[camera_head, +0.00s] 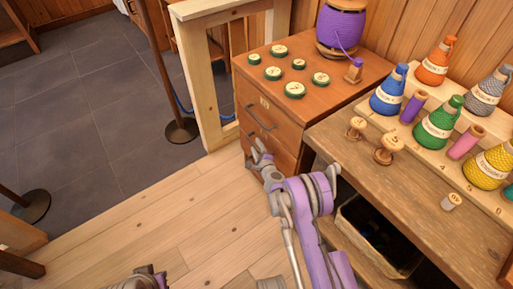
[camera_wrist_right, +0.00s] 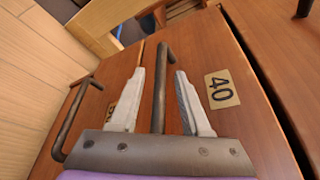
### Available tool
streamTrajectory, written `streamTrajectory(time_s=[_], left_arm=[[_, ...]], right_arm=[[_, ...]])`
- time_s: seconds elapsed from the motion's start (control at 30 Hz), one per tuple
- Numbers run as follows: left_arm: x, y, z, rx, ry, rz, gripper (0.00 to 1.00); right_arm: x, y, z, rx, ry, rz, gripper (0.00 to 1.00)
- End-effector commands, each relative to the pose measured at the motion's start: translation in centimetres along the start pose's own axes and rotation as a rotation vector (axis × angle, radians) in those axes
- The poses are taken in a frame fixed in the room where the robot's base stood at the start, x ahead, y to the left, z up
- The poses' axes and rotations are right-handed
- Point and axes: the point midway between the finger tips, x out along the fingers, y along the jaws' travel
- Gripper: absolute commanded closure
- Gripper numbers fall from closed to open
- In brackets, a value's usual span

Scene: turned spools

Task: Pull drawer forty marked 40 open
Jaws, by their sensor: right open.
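Drawer 40 (camera_wrist_right: 238,125) is a brown wooden front with a brass plate marked 40 (camera_wrist_right: 221,89) in the right wrist view. Its dark bar handle (camera_wrist_right: 161,70) runs between the two pale fingers of my right gripper (camera_wrist_right: 160,92). The fingers are open, one on each side of the bar, with a visible space to each. In the head view my right gripper (camera_head: 262,158) is at the cabinet's front, below the top drawer's handle (camera_head: 258,122), and covers much of drawer 40. Part of my left arm shows at the bottom edge; its fingers are out of sight.
Another handle (camera_wrist_right: 72,120) is on the drawer left of drawer 40 in the right wrist view. Green-rimmed discs (camera_head: 295,90) and a purple spool (camera_head: 340,28) stand on the cabinet. A workbench (camera_head: 420,215) stands at right. A wooden post (camera_head: 205,85) is left of the cabinet.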

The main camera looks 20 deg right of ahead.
Motion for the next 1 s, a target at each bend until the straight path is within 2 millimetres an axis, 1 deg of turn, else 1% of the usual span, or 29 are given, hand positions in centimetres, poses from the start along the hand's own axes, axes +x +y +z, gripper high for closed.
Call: streamTrajectory(time_s=[0.13,0.17,0.3,0.37,0.4,0.43,1.0], left_arm=[[-0.02,0.00,-0.01,0.000,0.000,0.000,1.00],[-0.02,0.00,0.00,0.000,0.000,0.000,1.00],[-0.01,0.00,0.00,0.000,0.000,0.000,1.00],[-0.01,0.00,0.00,0.000,0.000,0.000,1.00],[-0.01,0.00,0.00,0.000,0.000,0.000,1.00],[-0.01,0.00,0.00,0.000,0.000,0.000,1.00],[-0.01,0.00,0.00,0.000,0.000,0.000,1.00]], right_arm=[[-0.02,-0.01,0.02,0.000,0.000,0.000,0.53],[-0.02,-0.02,0.01,0.000,0.000,0.000,0.55],[-0.03,-0.02,0.01,0.000,0.000,0.000,0.80],[-0.03,-0.02,0.01,0.000,0.000,0.000,0.91],[-0.04,-0.02,0.01,0.000,0.000,0.000,0.98],[-0.04,-0.02,0.01,0.000,0.000,0.000,1.00],[-0.05,-0.01,0.00,0.000,0.000,0.000,1.00]])
